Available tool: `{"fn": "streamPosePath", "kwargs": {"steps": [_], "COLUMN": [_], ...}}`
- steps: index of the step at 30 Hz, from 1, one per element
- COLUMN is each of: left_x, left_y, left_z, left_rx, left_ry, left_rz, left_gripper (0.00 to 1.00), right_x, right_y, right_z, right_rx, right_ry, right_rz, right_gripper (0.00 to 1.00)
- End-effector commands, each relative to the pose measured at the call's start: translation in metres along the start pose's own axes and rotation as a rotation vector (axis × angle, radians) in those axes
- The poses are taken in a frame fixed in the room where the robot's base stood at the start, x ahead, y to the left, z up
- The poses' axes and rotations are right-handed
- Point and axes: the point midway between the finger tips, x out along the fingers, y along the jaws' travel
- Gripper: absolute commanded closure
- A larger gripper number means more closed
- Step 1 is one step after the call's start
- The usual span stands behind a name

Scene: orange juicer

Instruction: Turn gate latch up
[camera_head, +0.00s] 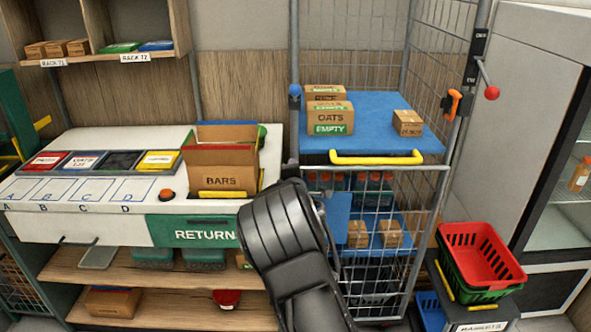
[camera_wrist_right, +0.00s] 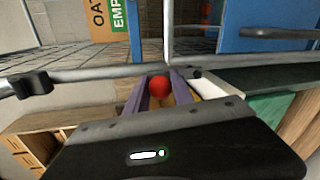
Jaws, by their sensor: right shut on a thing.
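A red ball knob (camera_wrist_right: 159,86) sits between the two fingers of my right gripper (camera_wrist_right: 160,78) in the right wrist view. The fingers are closed on it, beside a grey metal bar of the cage (camera_wrist_right: 100,75). In the head view my black right arm covers the left edge of the lower wire gate (camera_head: 375,275), so the gripper and this knob are hidden there. The gate's top rail lies under a blue shelf (camera_head: 380,110) with a yellow handle (camera_head: 375,158). My left gripper is in neither view.
A second red-knobbed lever (camera_head: 491,92) and an orange latch (camera_head: 454,103) are on the cage's right post. A BARS box (camera_head: 220,170) stands on the counter at left. Red and green baskets (camera_head: 480,255) stand at right.

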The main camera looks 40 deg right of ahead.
Motion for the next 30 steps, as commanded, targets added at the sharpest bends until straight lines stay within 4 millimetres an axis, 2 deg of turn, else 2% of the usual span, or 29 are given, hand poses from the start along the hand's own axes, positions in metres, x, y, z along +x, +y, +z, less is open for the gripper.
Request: {"fn": "streamPosePath", "kwargs": {"steps": [7, 8, 15, 25, 30], "left_x": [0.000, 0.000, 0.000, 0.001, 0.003], "left_y": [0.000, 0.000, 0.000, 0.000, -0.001], "left_z": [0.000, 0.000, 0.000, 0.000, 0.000], "left_rx": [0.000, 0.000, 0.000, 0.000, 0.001], "left_ry": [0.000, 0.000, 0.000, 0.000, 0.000], "left_rz": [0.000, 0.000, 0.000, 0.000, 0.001], "left_gripper": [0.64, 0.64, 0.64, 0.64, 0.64], "right_x": [0.000, 0.000, 0.000, -0.002, -0.017], "right_y": [0.002, 0.002, 0.001, 0.000, 0.001], "right_z": [-0.002, -0.002, -0.001, -0.001, -0.002], "right_rx": [-0.002, -0.002, -0.001, 0.000, 0.000], "right_ry": [0.003, 0.003, 0.002, 0.002, 0.004], "right_rz": [0.005, 0.005, 0.002, 0.001, 0.002], "right_gripper": [1.00, 0.71, 0.51, 0.50, 0.50]}}
